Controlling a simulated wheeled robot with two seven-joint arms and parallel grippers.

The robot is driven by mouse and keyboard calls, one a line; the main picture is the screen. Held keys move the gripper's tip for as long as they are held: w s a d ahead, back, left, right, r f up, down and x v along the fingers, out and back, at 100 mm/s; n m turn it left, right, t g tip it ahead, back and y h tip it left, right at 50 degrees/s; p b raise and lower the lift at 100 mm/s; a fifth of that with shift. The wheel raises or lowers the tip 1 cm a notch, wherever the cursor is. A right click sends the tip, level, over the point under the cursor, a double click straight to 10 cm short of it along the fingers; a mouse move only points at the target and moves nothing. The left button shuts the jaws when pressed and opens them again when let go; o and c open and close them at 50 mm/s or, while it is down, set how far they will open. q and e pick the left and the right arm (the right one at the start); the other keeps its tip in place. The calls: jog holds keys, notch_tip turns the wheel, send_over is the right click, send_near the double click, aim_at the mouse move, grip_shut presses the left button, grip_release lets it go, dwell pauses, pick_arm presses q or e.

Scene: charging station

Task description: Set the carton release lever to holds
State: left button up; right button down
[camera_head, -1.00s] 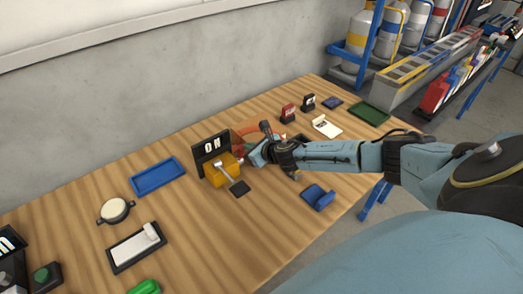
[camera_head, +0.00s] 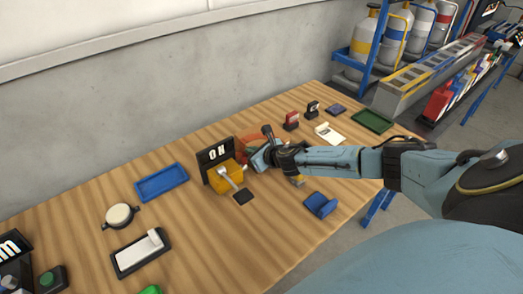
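A yellow block (camera_head: 222,184) with a pale grey lever (camera_head: 230,176) stands on the wooden table (camera_head: 205,245), left of my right gripper. A black sign (camera_head: 215,155) reading "ON" stands upright behind it. The lever slants down toward the front, with a dark square plate (camera_head: 244,197) at its lower right. My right gripper (camera_head: 259,158) is just right of the block, its fingers pointing left toward it. The fingers are small and partly overlap a reddish-orange thing behind; I cannot tell whether they are open or touch the block. My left gripper is out of view.
A blue tray (camera_head: 161,183), a round white-topped dial (camera_head: 119,216) and a black tray with a white piece (camera_head: 139,254) lie to the left. A blue holder (camera_head: 321,205) stands in front of my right arm. Bare table lies front centre.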

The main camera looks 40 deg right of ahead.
jog(key=s+r+p, duration=0.3)
jog(key=r+p, duration=0.3)
jog(key=r, duration=0.2)
jog(key=shift+d+r, duration=0.25)
jog(key=shift+r, duration=0.15)
jog(key=shift+s, duration=0.1)
